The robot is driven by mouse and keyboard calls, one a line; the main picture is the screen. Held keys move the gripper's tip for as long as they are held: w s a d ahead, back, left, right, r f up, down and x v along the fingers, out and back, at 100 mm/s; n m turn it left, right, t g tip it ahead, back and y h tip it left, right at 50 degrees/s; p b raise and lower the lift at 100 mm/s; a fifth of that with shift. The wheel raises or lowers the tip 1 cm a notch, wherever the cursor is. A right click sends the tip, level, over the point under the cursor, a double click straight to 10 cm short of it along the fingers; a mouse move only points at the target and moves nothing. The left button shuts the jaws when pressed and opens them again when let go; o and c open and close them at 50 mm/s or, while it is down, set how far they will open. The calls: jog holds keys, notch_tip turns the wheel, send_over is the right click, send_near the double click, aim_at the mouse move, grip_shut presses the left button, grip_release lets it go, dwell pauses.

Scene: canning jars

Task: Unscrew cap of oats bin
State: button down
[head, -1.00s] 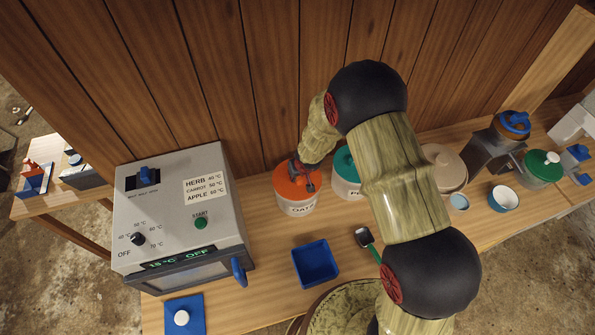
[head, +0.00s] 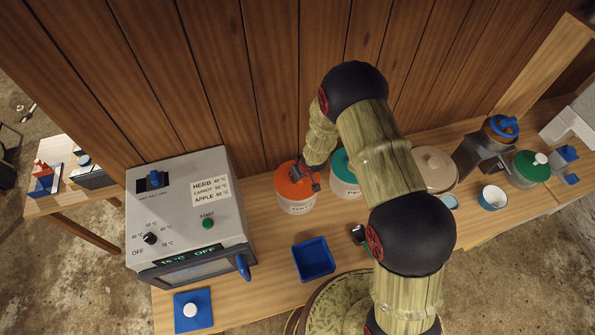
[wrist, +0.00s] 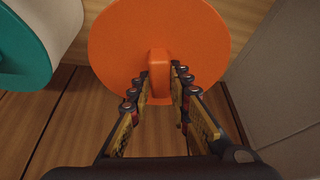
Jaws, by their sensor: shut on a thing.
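The oats bin (head: 298,208) is a white round container with an orange cap (head: 284,182), upright on the wooden counter beside the grey machine. In the wrist view the orange cap (wrist: 115,40) fills the top middle, with a raised orange grip bar (wrist: 159,60) across it. My gripper (wrist: 162,78) has its two fingers on either side of the bar's near end, shut on it. In the head view my gripper (head: 312,180) reaches down onto the cap's right side. The cap sits on the bin; its thread is hidden.
A teal-capped bin (head: 341,182) stands close on the right, partly behind my arm. The grey machine (head: 180,205) stands close on the left. A blue tray (head: 313,259) lies in front. The wooden wall (head: 235,80) is just behind.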

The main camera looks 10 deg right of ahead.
jog(key=shift+r+n+p, duration=0.2)
jog(key=shift+n+p, duration=0.4)
jog(key=shift+p, duration=1.2)
jog(key=shift+w+f+n+y+p, duration=0.15)
jog(key=shift+n+y+p, duration=0.25)
jog(key=shift+n+p, duration=0.3)
jog(key=shift+d, duration=0.1)
jog(key=shift+n+g+y, duration=0.35)
jog(key=shift+n+g, duration=0.05)
jog(key=shift+n, duration=0.7)
jog(key=shift+n+g+y, duration=0.35)
jog(key=shift+n+g, duration=0.05)
jog(key=shift+n, duration=0.7)
jog(key=shift+f+n+g, duration=0.1)
jog(key=shift+n+g, duration=0.2)
jog(key=shift+n, duration=0.6)
jog(key=shift+d+n+g, duration=0.1)
jog(key=shift+n+g, duration=0.5)
jog(key=shift+n, duration=0.8)
jog(key=shift+w+y, duration=0.1)
jog(key=shift+y, duration=0.2)
